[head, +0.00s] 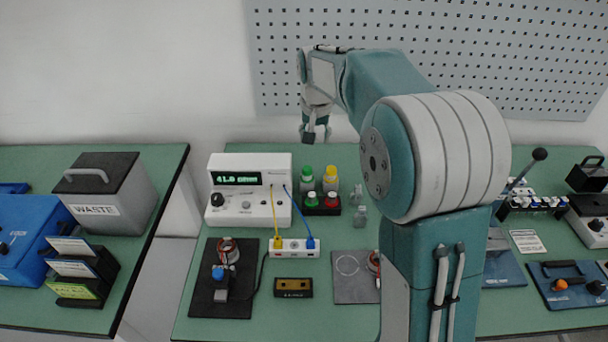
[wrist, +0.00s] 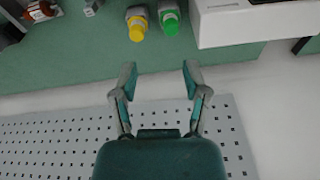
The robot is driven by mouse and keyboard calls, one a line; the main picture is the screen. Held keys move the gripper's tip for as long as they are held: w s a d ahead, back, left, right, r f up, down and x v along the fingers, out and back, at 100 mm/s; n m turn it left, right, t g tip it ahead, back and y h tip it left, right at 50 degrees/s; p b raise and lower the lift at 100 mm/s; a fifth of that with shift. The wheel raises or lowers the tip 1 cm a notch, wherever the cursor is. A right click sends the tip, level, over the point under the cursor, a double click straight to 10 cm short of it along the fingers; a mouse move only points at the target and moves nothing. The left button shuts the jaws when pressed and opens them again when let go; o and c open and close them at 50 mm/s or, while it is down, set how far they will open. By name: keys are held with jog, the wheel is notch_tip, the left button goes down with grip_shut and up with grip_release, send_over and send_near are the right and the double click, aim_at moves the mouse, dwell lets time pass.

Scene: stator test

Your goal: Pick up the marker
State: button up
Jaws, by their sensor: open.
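No object is plainly readable as the marker. A white bottle-like item with a green cap (head: 306,176) and one with a yellow cap (head: 330,178) stand upright behind a small dark rack, right of the meter. In the wrist view the yellow-capped item (wrist: 138,26) and the green-capped item (wrist: 169,20) show ahead of the fingers. I cannot tell whether either is the marker. My gripper (head: 315,133) hangs above and behind them, near the back wall. In the wrist view my gripper (wrist: 158,74) is open, with nothing between its fingers.
A white meter (head: 250,195) stands left of the capped items. The small rack (head: 322,204) with green and red caps stands in front. A grey waste bin (head: 105,195) is on the left bench. My arm hides part of the bench.

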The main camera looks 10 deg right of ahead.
jog(key=g, duration=0.1)
send_near(307, 168)
jog(key=shift+w+a+m, duration=0.25)
jog(key=shift+m, duration=0.15)
jog(key=shift+w+f, duration=0.1)
jog(key=shift+f, duration=0.2)
jog(key=f, duration=0.5)
jog(key=shift+w+d+f, duration=0.15)
jog(key=shift+w+d, duration=0.05)
jog(key=shift+d, duration=0.05)
notch_tip(307, 168, down, 5)
jog(key=shift+d+f, duration=0.1)
jog(key=shift+d, duration=0.05)
jog(key=shift+c, duration=0.3)
grip_shut()
